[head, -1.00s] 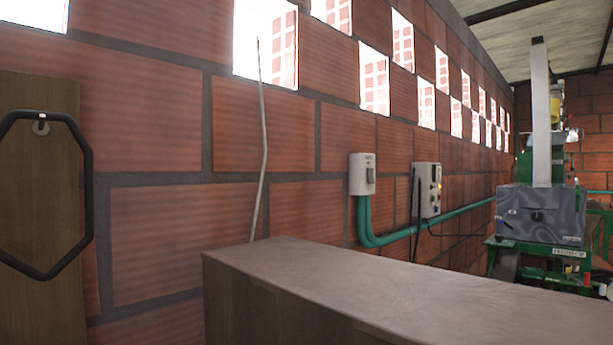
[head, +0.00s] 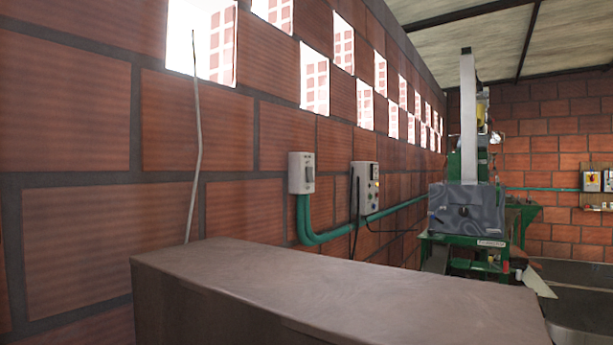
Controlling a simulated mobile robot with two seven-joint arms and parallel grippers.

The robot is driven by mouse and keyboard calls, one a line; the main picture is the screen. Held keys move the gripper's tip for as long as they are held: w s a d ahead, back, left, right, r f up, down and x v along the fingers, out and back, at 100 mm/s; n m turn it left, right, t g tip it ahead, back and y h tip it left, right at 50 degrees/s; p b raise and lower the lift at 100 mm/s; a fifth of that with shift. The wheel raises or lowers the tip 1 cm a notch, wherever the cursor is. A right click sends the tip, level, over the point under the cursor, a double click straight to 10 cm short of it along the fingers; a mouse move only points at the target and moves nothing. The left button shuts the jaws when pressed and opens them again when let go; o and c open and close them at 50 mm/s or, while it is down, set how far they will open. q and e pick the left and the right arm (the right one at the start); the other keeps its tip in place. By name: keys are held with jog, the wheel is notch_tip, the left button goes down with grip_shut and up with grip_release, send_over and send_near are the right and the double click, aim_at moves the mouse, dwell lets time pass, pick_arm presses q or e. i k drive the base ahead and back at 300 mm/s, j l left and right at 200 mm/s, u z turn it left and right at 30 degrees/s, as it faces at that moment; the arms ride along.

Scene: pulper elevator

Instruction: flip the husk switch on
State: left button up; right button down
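On the brick wall at the left, a small pale switch box (head: 301,173) with a dark switch on its right side is fixed above green conduit. Right of it is a larger grey control box (head: 365,188) with several knobs or lights. On the far back wall at the right edge, more small switch boxes (head: 591,181) hang on a wooden board, one with a red and yellow part. The labels are too small to read, so I cannot tell which is the husk switch. Neither of my grippers is in view.
A brown counter-like block (head: 330,285) fills the lower middle, in front of the wall boxes. A green machine with a grey housing (head: 465,208) stands beyond it. A dark flat surface (head: 585,280) lies at the lower right. A thin pale rod (head: 197,140) leans on the wall.

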aim_at(309, 178)
jog(key=k, duration=1.25)
jog(key=u, duration=2.9)
jog(key=k+l, duration=0.25)
jog(key=l, duration=0.3)
jog(key=k+l, duration=0.25)
jog(key=l, duration=0.3)
jog(key=k+l, duration=0.25)
jog(key=l, duration=0.3)
jog(key=k+l, duration=0.25)
jog(key=l, duration=0.35)
jog(key=k+l, duration=0.25)
jog(key=l, duration=0.3)
jog(key=k+l, duration=0.25)
jog(key=l, duration=0.3)
jog(key=k+l, duration=0.25)
jog(key=l, duration=0.3)
jog(key=k+l, duration=0.25)
jog(key=l, duration=0.3)
